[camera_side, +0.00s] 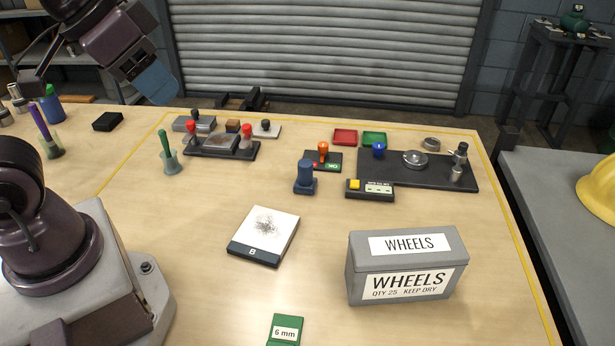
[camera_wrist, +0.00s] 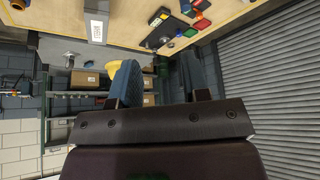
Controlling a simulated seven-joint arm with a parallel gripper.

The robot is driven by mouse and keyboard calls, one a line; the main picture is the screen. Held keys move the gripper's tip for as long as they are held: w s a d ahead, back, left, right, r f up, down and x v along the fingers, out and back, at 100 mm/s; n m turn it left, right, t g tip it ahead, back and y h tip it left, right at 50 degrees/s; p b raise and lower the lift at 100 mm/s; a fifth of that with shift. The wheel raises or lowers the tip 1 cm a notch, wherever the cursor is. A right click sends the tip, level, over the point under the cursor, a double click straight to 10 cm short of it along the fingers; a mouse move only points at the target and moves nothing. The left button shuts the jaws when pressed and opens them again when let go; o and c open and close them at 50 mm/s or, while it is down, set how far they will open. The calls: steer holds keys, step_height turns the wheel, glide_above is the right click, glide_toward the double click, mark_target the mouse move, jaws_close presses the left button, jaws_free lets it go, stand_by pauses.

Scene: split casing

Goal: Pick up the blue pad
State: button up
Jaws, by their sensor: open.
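I cannot clearly make out a plain blue pad. A white-topped pad (camera_side: 265,232) with dark scribbles and a dark front strip marked B lies flat mid-table in the side view. A dark blue upright piece (camera_side: 305,177) stands on a small base behind it, and a blue knob (camera_side: 378,150) is on the dark plate at right. My gripper (camera_side: 158,90) is raised at the upper left in the side view, far from these things. Its blue fingers stand apart in the wrist view (camera_wrist: 156,78), with nothing between them.
A grey WHEELS box (camera_side: 405,264) stands at the front right; a green 6 mm block (camera_side: 285,330) lies at the front edge. Dark fixtures with red knobs (camera_side: 222,145), a red tray (camera_side: 345,137) and a dark plate (camera_side: 415,170) fill the back. The table between is mostly clear.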

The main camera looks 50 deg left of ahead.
steer(key=o, duration=0.5)
steer(key=shift+c, duration=0.2)
steer(key=shift+w, duration=0.1)
